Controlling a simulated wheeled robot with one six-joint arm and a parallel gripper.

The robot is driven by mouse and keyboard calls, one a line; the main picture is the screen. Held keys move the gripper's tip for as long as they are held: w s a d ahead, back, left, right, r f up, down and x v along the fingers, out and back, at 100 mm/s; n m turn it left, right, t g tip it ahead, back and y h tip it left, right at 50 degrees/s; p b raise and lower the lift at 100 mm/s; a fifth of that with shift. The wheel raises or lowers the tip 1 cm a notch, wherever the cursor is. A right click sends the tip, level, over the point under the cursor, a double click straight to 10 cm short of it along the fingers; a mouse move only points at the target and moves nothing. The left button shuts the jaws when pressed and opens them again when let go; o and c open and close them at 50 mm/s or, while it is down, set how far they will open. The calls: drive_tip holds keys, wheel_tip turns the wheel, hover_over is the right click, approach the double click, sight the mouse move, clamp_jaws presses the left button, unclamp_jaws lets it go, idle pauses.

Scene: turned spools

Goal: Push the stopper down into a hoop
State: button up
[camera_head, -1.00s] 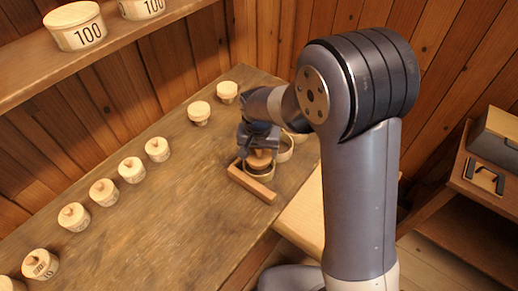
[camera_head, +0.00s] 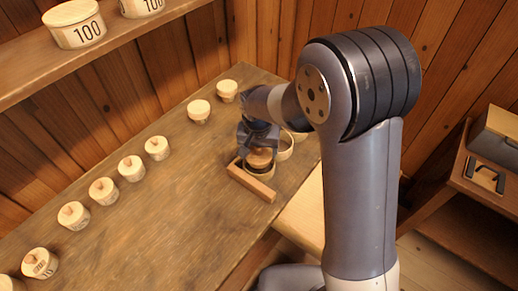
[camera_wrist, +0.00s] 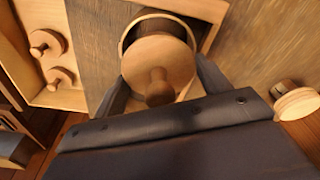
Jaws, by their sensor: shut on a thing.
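The stopper is a round pale wooden disc with a turned knob. It shows in the wrist view (camera_wrist: 153,62) between the two fingers of my gripper (camera_wrist: 163,85), which is shut on it. In the head view the stopper (camera_head: 260,157) hangs under my gripper (camera_head: 258,142), over a hoop (camera_head: 262,174) behind a wooden bar. In the wrist view the hoop's rim (camera_wrist: 124,42) shows partly behind the disc, with a dark brown inside. The disc looks offset from the hoop; I cannot tell whether they touch. A second hoop (camera_head: 286,147) stands just right of my gripper.
A wooden bar (camera_head: 251,184) lies along the table's (camera_head: 170,205) near edge. Several lidded pots (camera_head: 132,168) stand in a row on the left. Two knobbed stoppers (camera_wrist: 60,78) lie in a pale tray (camera_wrist: 85,98). A shelf (camera_head: 120,50) holds pots marked 100.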

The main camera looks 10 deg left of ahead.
drive_tip(key=shift+f, duration=0.1)
drive_tip(key=shift+f+b, duration=0.7)
drive_tip(key=shift+f, duration=0.05)
drive_tip(key=shift+f, duration=0.3)
